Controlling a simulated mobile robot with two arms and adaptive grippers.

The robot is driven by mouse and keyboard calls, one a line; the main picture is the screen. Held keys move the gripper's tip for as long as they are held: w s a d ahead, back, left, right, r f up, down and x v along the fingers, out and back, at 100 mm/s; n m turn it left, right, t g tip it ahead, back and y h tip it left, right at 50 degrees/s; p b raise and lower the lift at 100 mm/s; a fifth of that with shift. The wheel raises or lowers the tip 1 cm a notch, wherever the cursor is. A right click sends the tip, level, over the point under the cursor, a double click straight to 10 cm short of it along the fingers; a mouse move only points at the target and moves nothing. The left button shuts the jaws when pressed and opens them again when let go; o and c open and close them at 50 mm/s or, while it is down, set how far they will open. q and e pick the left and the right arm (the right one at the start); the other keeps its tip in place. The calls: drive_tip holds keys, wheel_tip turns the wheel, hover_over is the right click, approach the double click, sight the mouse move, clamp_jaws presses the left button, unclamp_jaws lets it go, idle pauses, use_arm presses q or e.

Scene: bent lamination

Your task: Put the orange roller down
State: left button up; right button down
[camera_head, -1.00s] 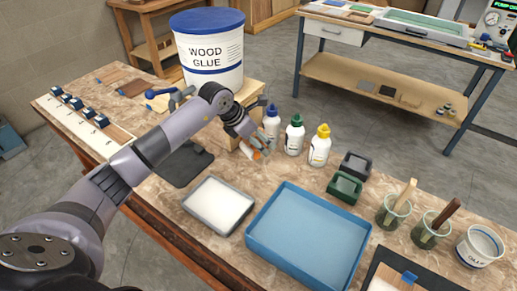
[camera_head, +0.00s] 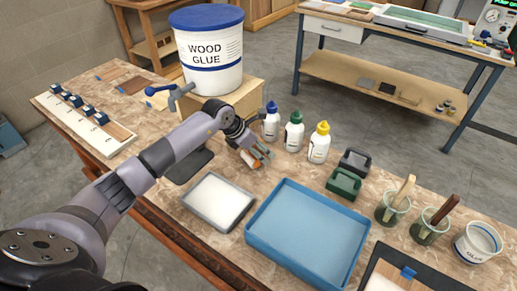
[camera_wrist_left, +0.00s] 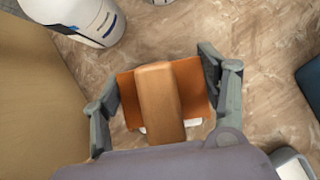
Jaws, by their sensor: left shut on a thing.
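The orange roller (camera_wrist_left: 160,95) sits between the two fingers of my left gripper (camera_wrist_left: 160,100) in the left wrist view. It has a tan block-like part along its middle and a white edge underneath. In the head view the left gripper (camera_head: 262,157) is low over the marbled table, with a bit of orange roller (camera_head: 249,160) showing. The gripper is shut on the roller. I cannot tell whether the roller touches the table. My right gripper is not in view.
A white-filled tray (camera_head: 194,209) and a blue tray (camera_head: 255,239) lie in front. Bottles with blue (camera_head: 271,124), green (camera_head: 293,134) and yellow (camera_head: 319,145) caps stand just beyond the gripper. A wood glue bucket (camera_head: 212,75) stands on a wooden box behind.

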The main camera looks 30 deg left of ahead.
use_arm(q)
drive_tip(key=shift+o, duration=0.2)
drive_tip(key=shift+s+f, duration=0.2)
drive_tip(key=shift+f, duration=0.3)
drive_tip(key=shift+c, duration=1.2)
drive_tip(key=o, duration=1.1)
drive_tip(key=shift+s+f, duration=0.1)
drive_tip(key=shift+o, duration=1.3)
drive_tip(key=shift+w+f, duration=0.1)
drive_tip(key=shift+w, duration=0.1)
drive_tip(key=shift+o, duration=0.8)
drive_tip(key=shift+r, duration=0.2)
